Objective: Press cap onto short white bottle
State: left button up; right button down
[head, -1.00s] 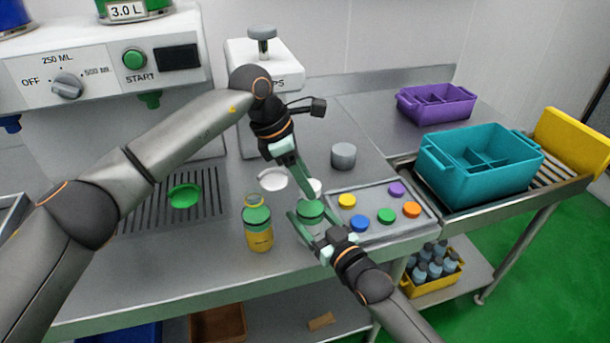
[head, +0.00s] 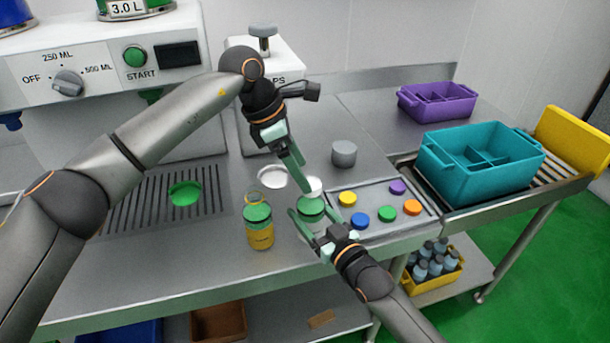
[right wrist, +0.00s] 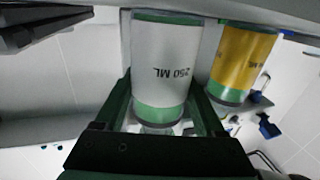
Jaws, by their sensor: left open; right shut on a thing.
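The short white bottle, marked 250 ML in the right wrist view (right wrist: 165,65), stands between the fingers of my right gripper (right wrist: 160,105). In the head view the bottle (head: 311,207) shows a green upper part, and my right gripper (head: 307,217) is shut on it from the front. A white cap (head: 313,186) shows at the bottle's top; I cannot tell whether it is fully seated. My left gripper (head: 300,183) is open, pointing down beside the cap, and partly covers it.
A yellow bottle (head: 260,236) stands just left of the white one. A tray (head: 376,203) with several coloured caps lies to the right. A grey cylinder (head: 343,153) and white ring (head: 272,177) stand behind. Teal (head: 480,165) and purple (head: 437,102) crates are farther right.

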pick_arm(q)
jog(key=v, duration=0.9)
pick_arm(e)
grip_release()
jog(key=v, duration=1.2)
jog(key=shift+s+d, duration=0.15)
jog(key=shift+s, duration=0.05)
